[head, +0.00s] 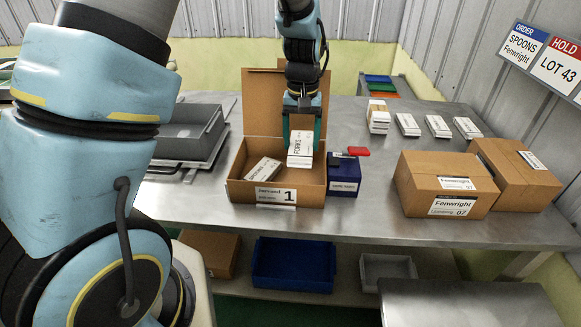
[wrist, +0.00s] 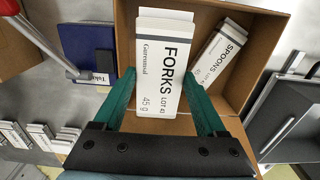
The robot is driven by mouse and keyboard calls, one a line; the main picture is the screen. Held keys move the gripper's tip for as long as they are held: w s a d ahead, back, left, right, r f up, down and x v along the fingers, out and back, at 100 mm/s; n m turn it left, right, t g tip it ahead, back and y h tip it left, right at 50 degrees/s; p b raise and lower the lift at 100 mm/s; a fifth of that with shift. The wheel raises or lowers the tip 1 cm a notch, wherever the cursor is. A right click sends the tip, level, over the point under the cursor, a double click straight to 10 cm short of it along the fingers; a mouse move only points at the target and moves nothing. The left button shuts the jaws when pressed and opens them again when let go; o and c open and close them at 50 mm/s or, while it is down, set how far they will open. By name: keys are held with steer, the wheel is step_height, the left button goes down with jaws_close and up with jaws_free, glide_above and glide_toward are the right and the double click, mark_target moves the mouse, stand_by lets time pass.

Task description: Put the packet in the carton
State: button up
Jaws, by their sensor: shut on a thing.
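My gripper (head: 303,122) is shut on a white packet (head: 301,148) marked FORKS. In the wrist view the same packet (wrist: 163,65) is between the green fingers of my gripper (wrist: 160,75). The packet hangs over the open brown carton (head: 310,196), whose front bears a label with a 1. The carton also shows in the wrist view (wrist: 265,38). Another white packet (head: 263,169) lies tilted inside the carton on the left; in the wrist view this packet (wrist: 218,55) reads SPOONS. Whether the held packet touches anything inside is hard to tell.
A grey tray (head: 190,135) is at left. Closed Fenwright cartons (head: 440,178) are at right. Several white packets (head: 437,126) stand behind. The table between is clear.

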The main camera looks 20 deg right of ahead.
steer(key=p, duration=0.2)
glide_above(301, 181)
step_height(301, 181, down, 6)
steer(key=shift+r, duration=0.15)
steer(key=shift+f, duration=2.1)
steer(key=shift+f, duration=0.1)
steer(key=shift+f, duration=0.15)
steer(key=o, duration=1.3)
steer(key=shift+r, duration=0.2)
step_height(301, 181, up, 12)
steer(key=b, duration=0.2)
steer(key=shift+b, duration=0.35)
